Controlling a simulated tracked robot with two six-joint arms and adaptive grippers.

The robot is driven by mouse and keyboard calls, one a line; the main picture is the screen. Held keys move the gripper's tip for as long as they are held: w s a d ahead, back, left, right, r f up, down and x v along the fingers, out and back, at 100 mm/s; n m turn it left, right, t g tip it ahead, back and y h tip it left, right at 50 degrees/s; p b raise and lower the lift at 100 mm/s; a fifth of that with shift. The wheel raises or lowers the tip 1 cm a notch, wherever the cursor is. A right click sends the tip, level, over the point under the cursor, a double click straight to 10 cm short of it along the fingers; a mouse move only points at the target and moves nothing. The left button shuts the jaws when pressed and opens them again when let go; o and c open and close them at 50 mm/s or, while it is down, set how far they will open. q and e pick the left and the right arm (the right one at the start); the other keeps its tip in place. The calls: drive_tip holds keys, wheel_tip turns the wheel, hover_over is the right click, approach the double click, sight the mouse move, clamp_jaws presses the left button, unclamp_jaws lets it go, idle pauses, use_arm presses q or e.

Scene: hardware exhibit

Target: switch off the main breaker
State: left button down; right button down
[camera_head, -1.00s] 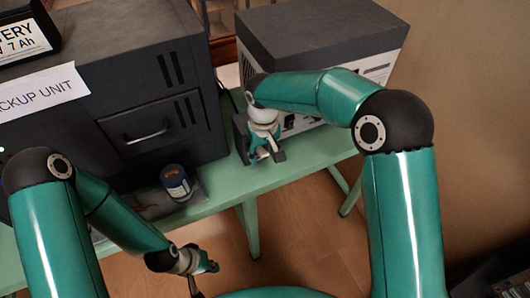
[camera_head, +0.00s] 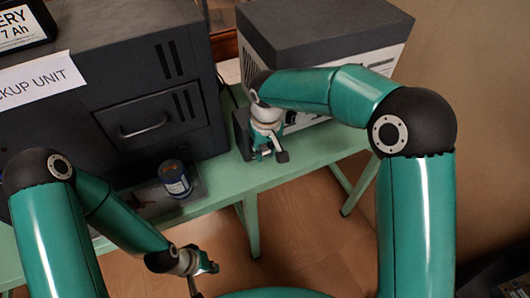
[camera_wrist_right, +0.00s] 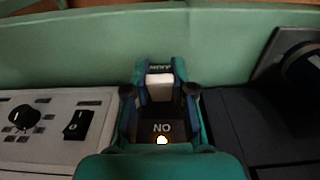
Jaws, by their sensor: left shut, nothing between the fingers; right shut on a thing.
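The main breaker shows in the right wrist view as a dark housing (camera_wrist_right: 160,128) with an upside-down "MAIN" label, a white lever (camera_wrist_right: 160,87), an upside-down "ON" mark and a small lit lamp. My right gripper (camera_wrist_right: 160,90) is around the white lever, shut on it, with a finger on each side. In the head view my right gripper (camera_head: 268,153) is at the dark box beside the grey-topped unit, and it hides most of the breaker. My left gripper (camera_head: 209,266) is shut and empty, low in front of the green table (camera_head: 225,200).
A dark backup unit (camera_head: 110,85) with a drawer handle stands left of the breaker. A grey-topped unit (camera_head: 320,35) stands to the right. A black rocker switch (camera_wrist_right: 78,124) and knob (camera_wrist_right: 24,118) are beside the breaker.

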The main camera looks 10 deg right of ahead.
drive_tip(key=shift+s+d+f+t+y+b, duration=0.15)
drive_tip(key=shift+f+t+y+b, duration=0.65)
drive_tip(key=shift+b, duration=4)
drive_tip(key=shift+s+f+t+y+b, duration=0.1)
drive_tip(key=shift+f+t+b, duration=1.3)
drive_tip(key=shift+b, duration=3.35)
drive_tip(key=shift+r+t+b, duration=0.45)
drive_tip(key=shift+t+b, duration=0.25)
drive_tip(key=shift+b, duration=0.05)
drive_tip(key=c, duration=1)
unclamp_jaws()
drive_tip(key=shift+r, duration=0.1)
drive_tip(key=shift+o, duration=0.2)
drive_tip(key=v, duration=1.2)
